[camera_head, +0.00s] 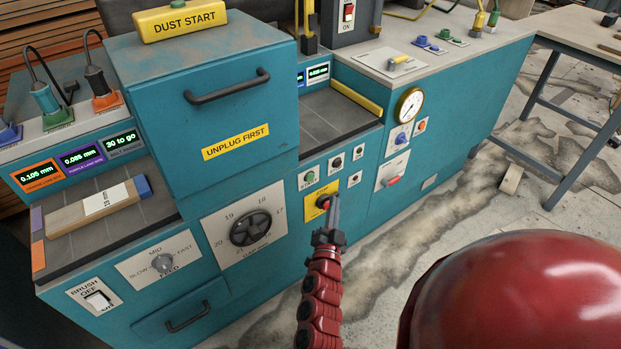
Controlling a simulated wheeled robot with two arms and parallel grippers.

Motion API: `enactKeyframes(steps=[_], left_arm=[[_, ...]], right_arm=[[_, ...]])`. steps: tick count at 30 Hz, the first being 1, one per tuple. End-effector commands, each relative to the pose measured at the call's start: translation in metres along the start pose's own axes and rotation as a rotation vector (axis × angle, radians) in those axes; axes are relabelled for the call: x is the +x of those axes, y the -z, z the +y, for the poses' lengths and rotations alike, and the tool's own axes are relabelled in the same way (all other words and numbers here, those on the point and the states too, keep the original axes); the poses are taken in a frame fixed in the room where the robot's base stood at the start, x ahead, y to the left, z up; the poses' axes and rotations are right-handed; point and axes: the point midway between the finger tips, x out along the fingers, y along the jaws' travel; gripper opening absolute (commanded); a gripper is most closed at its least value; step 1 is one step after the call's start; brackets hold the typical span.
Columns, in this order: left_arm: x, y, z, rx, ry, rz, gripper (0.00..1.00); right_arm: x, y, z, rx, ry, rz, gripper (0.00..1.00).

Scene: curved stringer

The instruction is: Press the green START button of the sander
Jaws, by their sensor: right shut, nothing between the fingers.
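The green START button (310,177) sits on a small white plate on the teal front of the sander (375,215). The red STOP button (323,201) is on a yellow plate just below it. My right gripper (335,203) is shut and empty, pointing up at the panel. Its tips overlap the right side of the STOP button in the picture, below and right of START; I cannot tell whether they touch anything. The START button is in plain sight. My left gripper is not in view.
Small dark buttons (337,163) lie right of START. A large handwheel dial (250,229) is to the left, and a hood marked UNPLUG FIRST (205,105) stands out above it. A gauge (409,106) and red-handled lever (391,181) are to the right. Floor shows at right.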

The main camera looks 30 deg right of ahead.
Motion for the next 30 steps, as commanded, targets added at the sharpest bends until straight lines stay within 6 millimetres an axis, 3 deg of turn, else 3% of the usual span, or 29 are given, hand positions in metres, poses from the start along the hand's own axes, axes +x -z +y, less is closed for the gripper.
enactKeyframes(steps=[12,30], left_arm=[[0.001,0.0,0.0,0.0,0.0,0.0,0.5],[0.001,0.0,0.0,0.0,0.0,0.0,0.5]], right_arm=[[0.04,-0.029,-0.029,0.002,0.001,0.001,0.0],[0.051,-0.037,-0.038,0.002,0.002,-0.001,0.0]])
